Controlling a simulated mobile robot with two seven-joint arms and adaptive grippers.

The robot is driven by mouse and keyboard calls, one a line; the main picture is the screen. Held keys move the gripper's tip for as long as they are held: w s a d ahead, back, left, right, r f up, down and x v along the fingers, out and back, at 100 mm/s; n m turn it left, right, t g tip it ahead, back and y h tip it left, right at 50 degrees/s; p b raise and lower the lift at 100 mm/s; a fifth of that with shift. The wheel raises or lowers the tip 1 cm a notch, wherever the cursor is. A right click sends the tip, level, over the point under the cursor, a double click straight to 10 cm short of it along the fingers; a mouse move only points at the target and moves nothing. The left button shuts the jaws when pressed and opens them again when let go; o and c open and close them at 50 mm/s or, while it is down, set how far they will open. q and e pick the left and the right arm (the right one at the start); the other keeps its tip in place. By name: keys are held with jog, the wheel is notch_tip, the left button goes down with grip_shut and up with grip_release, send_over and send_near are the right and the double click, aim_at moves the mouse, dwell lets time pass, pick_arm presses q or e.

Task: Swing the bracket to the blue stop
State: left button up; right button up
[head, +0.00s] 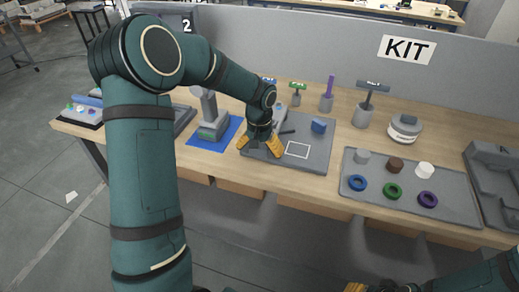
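A grey plate (318,159) lies on the wooden bench and carries a blue block (319,126), which looks like the blue stop, and a white square outline. A light grey upright part (280,112), possibly the bracket, shows just behind my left gripper and is partly hidden by it. My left gripper (260,148) is over the left part of the plate, its orange fingers spread apart, with nothing clearly seen between them. It is left of the blue block and apart from it. My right gripper (365,288) is at the bottom edge, mostly cut off.
A grey device (209,118) stands on a blue mat left of the plate. A grey tray (411,208) with coloured rings and small cylinders lies to the right. Holders with upright tools (363,112) and a round white-and-grey object (404,130) stand behind. A grey partition (330,48) closes the back.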

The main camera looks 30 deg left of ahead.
aim_at(327, 146)
pick_arm(q)
jog(key=c, duration=1.1)
jog(key=shift+w+d+n, duration=0.25)
jog(key=shift+d+n, duration=0.15)
jog(key=shift+d, duration=0.3)
jog(key=w+d+n, duration=0.2)
jog(key=d, duration=0.1)
jog(key=w+d+n, duration=0.1)
jog(key=d, duration=0.2)
jog(key=w+d+n, duration=0.2)
jog(key=d, duration=0.1)
jog(key=shift+w+d+r+n, duration=0.15)
jog(key=shift+w+n, duration=0.15)
jog(key=shift+w, duration=0.05)
jog(key=w+d+n+p, duration=0.1)
jog(key=w, duration=0.1)
jog(key=w+d+n+p, duration=0.1)
jog(key=w+d+n, duration=0.1)
jog(key=w, duration=0.1)
jog(key=w+d+n+p, duration=0.1)
jog(key=w+d+n, duration=0.1)
jog(key=w, duration=0.1)
jog(key=shift+p, duration=0.35)
jog(key=shift+w+d+n+p, duration=0.15)
jog(key=shift+w+n+p, duration=0.2)
jog(key=shift+w+n, duration=0.4)
jog(key=shift+w, duration=0.2)
